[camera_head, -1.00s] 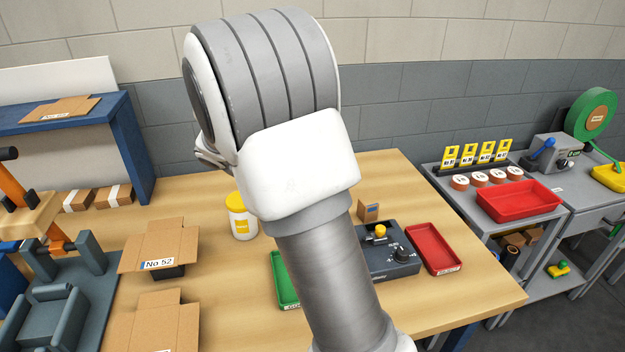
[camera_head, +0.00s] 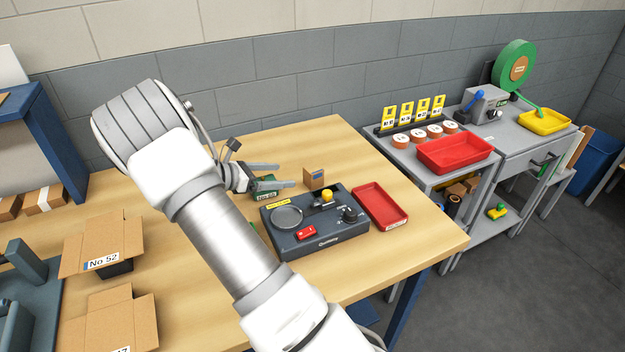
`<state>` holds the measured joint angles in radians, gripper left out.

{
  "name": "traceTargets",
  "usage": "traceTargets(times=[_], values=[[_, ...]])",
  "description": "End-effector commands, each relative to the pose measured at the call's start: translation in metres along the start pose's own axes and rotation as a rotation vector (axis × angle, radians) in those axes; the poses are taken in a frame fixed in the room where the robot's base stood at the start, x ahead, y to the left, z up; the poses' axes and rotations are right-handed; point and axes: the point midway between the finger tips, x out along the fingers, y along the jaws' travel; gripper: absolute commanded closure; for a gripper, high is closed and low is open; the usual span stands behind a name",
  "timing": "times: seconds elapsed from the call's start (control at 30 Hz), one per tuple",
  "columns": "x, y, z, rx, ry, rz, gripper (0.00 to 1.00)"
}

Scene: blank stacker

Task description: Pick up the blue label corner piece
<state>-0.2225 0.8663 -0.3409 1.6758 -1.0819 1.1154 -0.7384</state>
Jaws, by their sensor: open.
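The dark grey device (camera_head: 290,249) with a round plate, yellow knob and red part stands in front of the block. A red tray (camera_head: 380,207) lies to its right. Open cardboard boxes (camera_head: 103,247) are at left. A side cart holds another red tray (camera_head: 455,154).

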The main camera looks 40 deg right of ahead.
Motion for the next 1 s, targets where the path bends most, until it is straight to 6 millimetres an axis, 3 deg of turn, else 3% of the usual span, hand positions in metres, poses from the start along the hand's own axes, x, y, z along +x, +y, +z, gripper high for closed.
traceTargets(times=[0.1,0.43,0.7,0.93,1.0], values=[[0.02,-0.001,-0.001,-0.002,0.0,-0.002,0.1],[0.041,0.001,0.0,0.001,0.0,-0.002,0.1],[0.079,0.005,0.001,0.0,0.0,-0.001,0.1],[0.082,0.005,0.001,0.001,0.001,0.0,0.1],[0.082,0.005,0.001,0.001,0.001,0.0,0.19]])
